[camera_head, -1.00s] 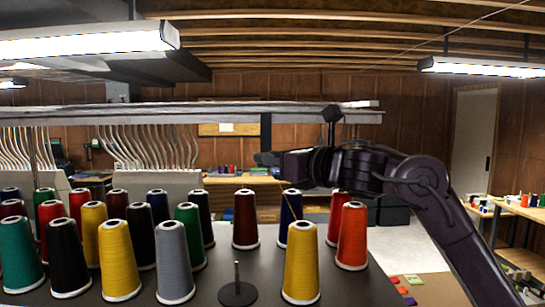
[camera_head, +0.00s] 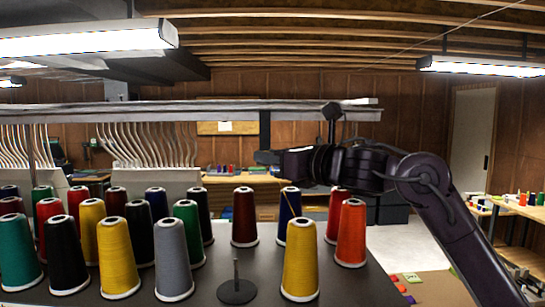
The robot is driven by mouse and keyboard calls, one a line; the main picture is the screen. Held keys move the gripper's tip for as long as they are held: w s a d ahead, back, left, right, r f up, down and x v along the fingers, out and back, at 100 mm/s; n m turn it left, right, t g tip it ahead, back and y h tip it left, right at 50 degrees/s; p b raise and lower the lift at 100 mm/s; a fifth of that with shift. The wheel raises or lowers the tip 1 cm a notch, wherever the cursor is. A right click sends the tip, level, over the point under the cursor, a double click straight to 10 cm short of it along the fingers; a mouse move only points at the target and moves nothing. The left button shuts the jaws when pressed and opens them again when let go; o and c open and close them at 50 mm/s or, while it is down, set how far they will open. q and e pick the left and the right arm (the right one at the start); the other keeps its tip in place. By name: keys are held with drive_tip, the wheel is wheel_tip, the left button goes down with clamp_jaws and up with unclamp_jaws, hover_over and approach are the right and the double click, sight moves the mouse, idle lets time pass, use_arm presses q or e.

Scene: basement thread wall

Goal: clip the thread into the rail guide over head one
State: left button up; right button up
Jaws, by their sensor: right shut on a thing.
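My right gripper (camera_head: 268,157) reaches in from the right, pointing left, behind and above the cones and below the grey rail (camera_head: 200,113). It is shut, and its fingers look small and dark. The thread it holds is too fine to make out at the fingertips. A short yellow strand shows above the yellow cone (camera_head: 300,265) at the front right of the dark cone table. The white curved rows of the machine heads (camera_head: 150,145) stand at the left behind the table. I cannot make out a separate guide on the rail. My left gripper is not in view.
Several thread cones crowd the left of the table (camera_head: 345,290), among them a grey one (camera_head: 173,262). An empty spindle (camera_head: 237,285) stands front centre. Red (camera_head: 245,218) and orange (camera_head: 351,235) cones stand farther right. A dark upright (camera_head: 265,130) meets the rail near the gripper.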

drive_tip(key=o, duration=0.8)
